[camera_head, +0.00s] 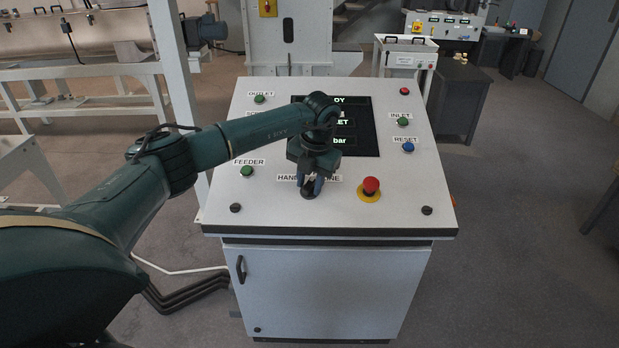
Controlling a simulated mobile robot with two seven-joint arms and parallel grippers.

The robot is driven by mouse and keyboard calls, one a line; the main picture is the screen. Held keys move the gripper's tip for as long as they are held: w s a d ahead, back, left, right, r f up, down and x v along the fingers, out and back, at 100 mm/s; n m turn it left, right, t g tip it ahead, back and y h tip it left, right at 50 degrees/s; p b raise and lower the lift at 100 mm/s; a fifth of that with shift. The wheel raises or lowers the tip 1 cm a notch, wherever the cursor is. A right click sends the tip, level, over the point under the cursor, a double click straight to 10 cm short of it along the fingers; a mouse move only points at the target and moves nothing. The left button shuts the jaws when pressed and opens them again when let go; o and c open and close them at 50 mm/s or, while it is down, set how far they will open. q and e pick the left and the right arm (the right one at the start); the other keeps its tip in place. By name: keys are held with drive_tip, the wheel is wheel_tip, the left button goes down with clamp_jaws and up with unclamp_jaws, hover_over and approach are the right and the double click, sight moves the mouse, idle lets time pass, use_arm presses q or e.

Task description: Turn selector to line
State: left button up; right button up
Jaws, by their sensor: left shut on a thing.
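The selector (309,194) is a small dark knob on the sloped white panel of the control console (400,212), under a label that reads "HAN… …NE" with its middle hidden. My left gripper (311,187) points down onto the selector and is shut on it. The fingers cover most of the knob, so I cannot tell which way its pointer faces. My left arm reaches in from the left across the panel. My right gripper is not in view.
A red emergency button (371,186) on a yellow base sits just right of the selector. A green FEEDER button (246,171), a green INLET button (403,122) and a blue RESET button (408,147) are nearby. My arm partly hides the dark screen (362,135).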

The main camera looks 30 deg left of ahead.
use_arm(q)
drive_tip(key=shift+m+y, duration=0.4)
drive_tip(key=shift+m, duration=1.1)
drive_tip(key=o, duration=0.6)
drive_tip(key=shift+d+r, duration=0.1)
drive_tip(key=v, duration=1.3)
drive_tip(key=shift+s, duration=0.1)
